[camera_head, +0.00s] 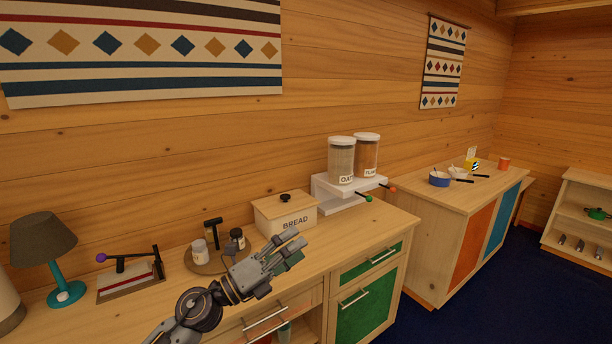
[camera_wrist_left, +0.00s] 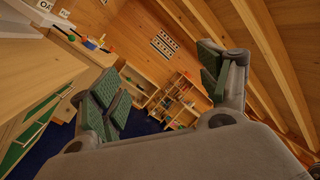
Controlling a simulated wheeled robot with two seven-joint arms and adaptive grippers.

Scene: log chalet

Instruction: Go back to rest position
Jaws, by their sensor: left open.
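My left gripper (camera_head: 284,254) is in the head view, over the front part of the wooden counter (camera_head: 393,222), in front of the bread box. Its fingers point to the right and slightly up. In the left wrist view its two fingers (camera_wrist_left: 165,92) stand wide apart with green pads, and nothing is between them. The gripper is open and empty. My right gripper does not show in either view.
The bread box (camera_head: 286,213), a round tray (camera_head: 206,263) with jars, a lamp (camera_head: 47,250) and a white dispenser stand (camera_head: 345,193) are on the counter. A second cabinet (camera_head: 463,208) stands to the right. Blue floor (camera_head: 490,290) is clear before it.

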